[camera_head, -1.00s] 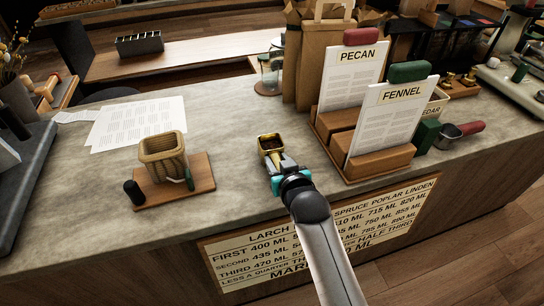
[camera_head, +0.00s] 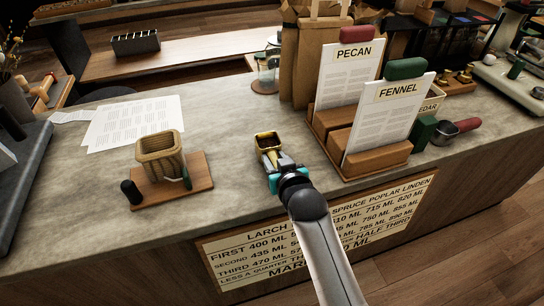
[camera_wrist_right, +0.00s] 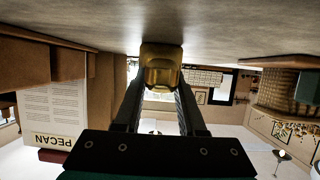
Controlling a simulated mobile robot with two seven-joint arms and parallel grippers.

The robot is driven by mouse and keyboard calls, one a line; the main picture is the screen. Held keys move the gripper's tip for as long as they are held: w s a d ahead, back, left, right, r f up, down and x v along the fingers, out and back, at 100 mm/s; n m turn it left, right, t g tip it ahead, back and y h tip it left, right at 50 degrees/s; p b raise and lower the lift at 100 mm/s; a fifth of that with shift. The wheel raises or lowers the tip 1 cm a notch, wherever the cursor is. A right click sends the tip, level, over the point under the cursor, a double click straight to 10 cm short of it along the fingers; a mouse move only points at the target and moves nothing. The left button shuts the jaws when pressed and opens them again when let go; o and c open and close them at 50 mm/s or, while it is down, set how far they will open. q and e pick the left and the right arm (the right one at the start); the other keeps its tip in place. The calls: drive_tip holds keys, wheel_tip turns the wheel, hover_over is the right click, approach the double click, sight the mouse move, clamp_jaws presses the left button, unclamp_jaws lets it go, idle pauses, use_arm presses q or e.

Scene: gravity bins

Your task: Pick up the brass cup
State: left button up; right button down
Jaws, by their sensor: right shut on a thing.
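The brass cup (camera_head: 268,142) is a small square gold vessel with dark contents, upright in the head view near the middle of the counter. It also shows in the right wrist view (camera_wrist_right: 162,66), between the two fingers. My right gripper (camera_head: 272,158) is shut on the cup, reaching it from the counter's front side. In the wrist view the counter surface lies close to the cup; I cannot tell whether there is a gap. My left gripper is not in view.
A woven basket (camera_head: 160,155) stands on a wooden board (camera_head: 200,184) to the left. Wooden card holders (camera_head: 378,162) with PECAN and FENNEL cards stand close on the right. Paper sheets (camera_head: 135,122) lie at the back left. The counter between basket and cup is clear.

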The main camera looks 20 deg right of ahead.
sight(275, 158)
wheel_tip(275, 158, up, 20)
drive_tip(key=p, duration=0.5)
drive_tip(key=shift+w, duration=0.1)
idle(0.5)
